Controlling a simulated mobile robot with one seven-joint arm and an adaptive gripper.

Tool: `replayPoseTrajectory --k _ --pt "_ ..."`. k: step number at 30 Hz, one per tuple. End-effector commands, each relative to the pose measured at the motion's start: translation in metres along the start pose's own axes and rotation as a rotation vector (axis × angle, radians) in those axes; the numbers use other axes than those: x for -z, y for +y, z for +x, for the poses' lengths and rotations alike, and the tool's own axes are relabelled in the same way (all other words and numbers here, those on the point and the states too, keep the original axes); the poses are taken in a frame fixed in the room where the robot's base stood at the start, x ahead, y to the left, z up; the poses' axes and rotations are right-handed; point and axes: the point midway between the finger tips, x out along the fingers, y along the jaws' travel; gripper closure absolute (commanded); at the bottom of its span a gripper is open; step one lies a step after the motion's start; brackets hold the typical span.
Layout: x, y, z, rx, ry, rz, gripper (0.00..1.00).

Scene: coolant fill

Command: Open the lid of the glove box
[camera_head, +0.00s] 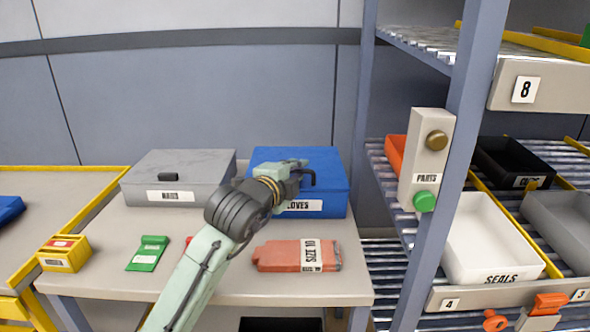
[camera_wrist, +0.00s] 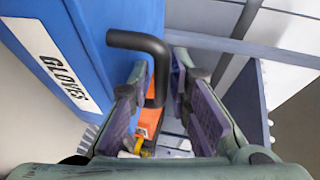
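The blue glove box (camera_head: 322,183) stands on the table, its lid looking closed and its "GLOVES" label partly hidden by my arm. In the wrist view the blue box (camera_wrist: 110,72) fills the upper left. A black bent handle (camera_wrist: 140,41) sticks out from it. In the head view my gripper (camera_head: 300,170) is over the box's front, by the dark handle (camera_head: 312,176).
A grey box (camera_head: 178,179) with a black handle stands left of the glove box. An orange packet (camera_head: 284,255), a green packet (camera_head: 148,253) and a yellow box (camera_head: 63,253) lie on the table (camera_head: 215,285). A shelf post (camera_head: 443,190) and bins stand at right.

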Motion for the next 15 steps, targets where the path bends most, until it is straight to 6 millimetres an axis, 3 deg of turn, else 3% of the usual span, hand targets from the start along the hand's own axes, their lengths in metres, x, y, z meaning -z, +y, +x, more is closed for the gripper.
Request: replayPoseTrajectory --k 5,13,15 --pt "0.0 0.0002 -0.0001 0.0 0.0 0.0 0.82" --pt "0.0 0.0 -0.0003 0.0 0.0 0.0 1.0" --pt "0.0 0.0 -0.0004 0.0 0.0 0.0 1.0"
